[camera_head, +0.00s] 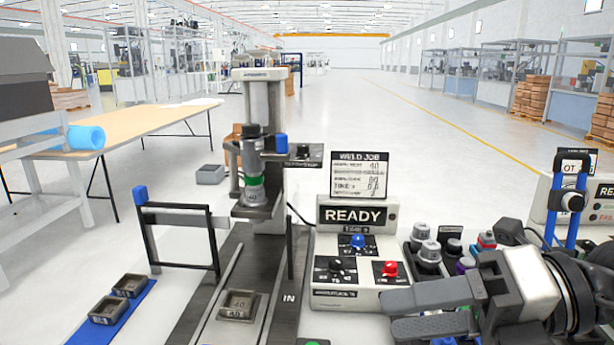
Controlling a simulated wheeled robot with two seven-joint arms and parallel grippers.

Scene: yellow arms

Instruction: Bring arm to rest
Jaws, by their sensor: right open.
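My right gripper (394,314) comes in from the lower right, with its fingers pointing left. It is open and nothing shows between its fingers. It appears in front of the white control box (333,258) with the READY sign, a blue knob (358,241) and a red knob (390,268). I cannot tell whether it touches the box or the bench. My left arm and gripper are out of view.
A welding press (264,100) stands behind a dark track holding a small metal part (238,304). Two similar parts (108,309) lie on a blue strip at left. Several capped containers (428,254) crowd near my right gripper. A blue-handled frame (177,235) stands at left.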

